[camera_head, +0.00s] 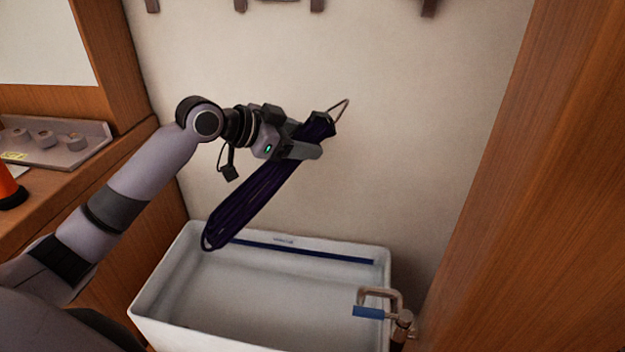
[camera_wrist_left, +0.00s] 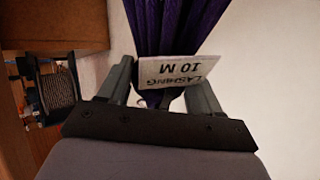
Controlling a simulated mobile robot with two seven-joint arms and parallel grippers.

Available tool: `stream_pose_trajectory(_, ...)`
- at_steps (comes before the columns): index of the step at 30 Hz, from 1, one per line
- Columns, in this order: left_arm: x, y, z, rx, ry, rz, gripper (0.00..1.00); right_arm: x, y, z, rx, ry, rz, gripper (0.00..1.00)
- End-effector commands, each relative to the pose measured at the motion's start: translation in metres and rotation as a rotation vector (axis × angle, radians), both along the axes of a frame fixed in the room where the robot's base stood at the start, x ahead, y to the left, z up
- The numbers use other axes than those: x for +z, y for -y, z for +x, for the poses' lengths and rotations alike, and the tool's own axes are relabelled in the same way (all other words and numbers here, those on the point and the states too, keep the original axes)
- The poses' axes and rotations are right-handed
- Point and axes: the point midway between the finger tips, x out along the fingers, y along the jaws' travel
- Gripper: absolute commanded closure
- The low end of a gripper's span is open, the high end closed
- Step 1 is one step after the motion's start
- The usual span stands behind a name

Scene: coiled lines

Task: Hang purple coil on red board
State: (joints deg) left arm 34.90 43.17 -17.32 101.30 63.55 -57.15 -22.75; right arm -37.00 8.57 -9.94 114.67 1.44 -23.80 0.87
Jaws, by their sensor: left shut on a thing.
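The purple coil (camera_head: 254,192) is a long dark bundle of line with a thin loop at its upper end. My left gripper (camera_head: 305,140) is shut on the coil near that upper end and holds it in the air, tilted, with its lower end towards the lower left. In the left wrist view the purple strands (camera_wrist_left: 172,28) run up from between the fingers of my left gripper (camera_wrist_left: 165,95). A white tag (camera_wrist_left: 178,72) there reads "LASHING 10 M". No red board shows; only the lower ends of dark brackets appear at the top. My right gripper is not in view.
A white tub (camera_head: 160,290) with a blue stripe stands below the coil. A clamp (camera_head: 380,300) with a blue part sits at its right rim. Wooden panels (camera_head: 530,200) close the right side. A grey tray (camera_head: 85,150) and an orange object (camera_head: 9,188) are on the left shelf.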

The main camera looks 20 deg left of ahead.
Motion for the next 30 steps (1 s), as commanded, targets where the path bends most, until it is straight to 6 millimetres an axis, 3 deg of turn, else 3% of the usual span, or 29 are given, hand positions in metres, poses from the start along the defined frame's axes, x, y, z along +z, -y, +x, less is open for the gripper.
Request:
stream_pose_trajectory(1,0.020,-0.010,0.001,0.039,0.037,-0.039,0.96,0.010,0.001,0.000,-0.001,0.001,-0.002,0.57)
stream_pose_trajectory(3,0.040,-0.026,0.002,0.094,0.088,-0.090,0.96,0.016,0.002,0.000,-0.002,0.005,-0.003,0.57)
stream_pose_trajectory(11,0.108,-0.095,-0.006,0.302,0.298,-0.246,0.96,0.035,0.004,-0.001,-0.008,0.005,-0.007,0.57)
stream_pose_trajectory(18,0.165,-0.177,-0.035,0.509,0.515,-0.336,0.96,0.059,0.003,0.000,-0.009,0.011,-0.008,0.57)
stream_pose_trajectory(24,0.200,-0.243,-0.072,0.659,0.673,-0.359,0.96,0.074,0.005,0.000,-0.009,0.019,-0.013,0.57)
stream_pose_trajectory(30,0.217,-0.282,-0.101,0.747,0.763,-0.357,0.96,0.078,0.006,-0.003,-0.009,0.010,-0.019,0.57)
